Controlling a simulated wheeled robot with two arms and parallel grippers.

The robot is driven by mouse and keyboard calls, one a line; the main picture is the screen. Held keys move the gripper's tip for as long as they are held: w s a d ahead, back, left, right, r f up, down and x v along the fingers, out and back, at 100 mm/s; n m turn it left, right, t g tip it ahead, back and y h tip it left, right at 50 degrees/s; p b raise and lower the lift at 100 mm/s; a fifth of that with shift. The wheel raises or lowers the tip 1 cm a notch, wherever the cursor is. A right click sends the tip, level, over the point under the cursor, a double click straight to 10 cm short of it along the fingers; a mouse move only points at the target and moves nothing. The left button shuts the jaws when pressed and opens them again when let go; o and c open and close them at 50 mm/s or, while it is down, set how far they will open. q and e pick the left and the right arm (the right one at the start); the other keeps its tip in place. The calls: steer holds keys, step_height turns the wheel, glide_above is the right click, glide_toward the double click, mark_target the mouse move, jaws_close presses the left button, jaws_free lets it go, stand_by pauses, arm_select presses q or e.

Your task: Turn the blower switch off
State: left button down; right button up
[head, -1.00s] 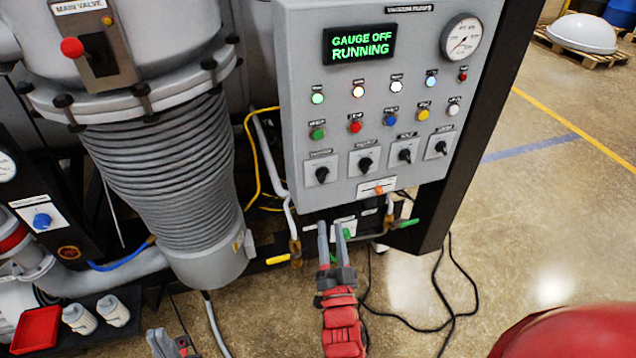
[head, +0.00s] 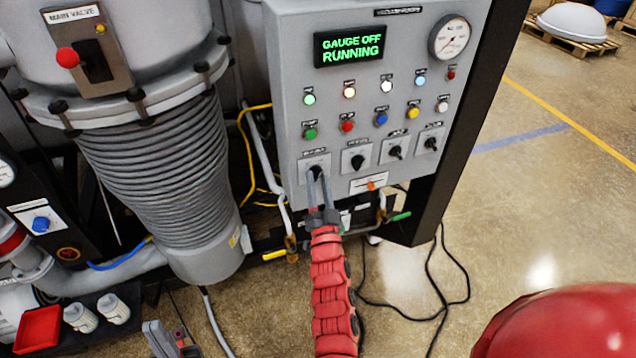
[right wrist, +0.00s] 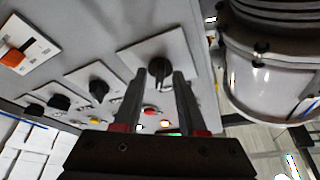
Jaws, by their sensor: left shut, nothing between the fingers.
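The grey control panel (head: 290,100) has a row of black rotary switches under its lamps and buttons. Their small labels are too blurred to read, so I cannot tell which is the blower switch. My right gripper (head: 318,178) is at the leftmost switch (head: 316,169), whose knob is partly hidden in the head view. In the right wrist view, this knob (right wrist: 159,69) lies between the open fingertips (right wrist: 160,85), with small gaps beside it. My left gripper (head: 164,338) is shut and empty at the bottom, away from the panel.
The display (head: 349,46) reads GAUGE OFF RUNNING. Three other rotary switches, including the neighbouring one (head: 357,161), continue to the right. An orange switch (head: 371,185) sits below them. A large ribbed bellows (head: 160,170) stands left of the panel.

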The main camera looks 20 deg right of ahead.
jaws_close()
steer(key=shift+f+n, duration=0.1)
steer(key=shift+n, duration=0.3)
steer(key=n+t+y+b, duration=0.1)
steer(key=n+y, duration=0.1)
steer(key=n, duration=0.1)
steer(key=shift+f+n, duration=0.15)
steer(key=shift+n, duration=0.25)
steer(key=shift+d+n+g+y+b, duration=0.2)
steer(key=shift+n+y+b, duration=0.2)
steer(key=shift+n+y, duration=1.25)
steer(key=shift+d+n+g+y+b, duration=0.3)
steer(key=shift+n+y, duration=0.4)
steer(key=shift+n, duration=1.9)
steer(key=shift+n+g+y+b, duration=0.1)
steer(key=shift+n+y+b, duration=0.35)
steer(key=shift+n+y, duration=1.2)
steer(key=shift+n+h, duration=0.5)
steer(key=shift+n, duration=0.2)
steer(key=shift+o, duration=0.7)
jaws_free()
steer(key=shift+r, duration=0.2)
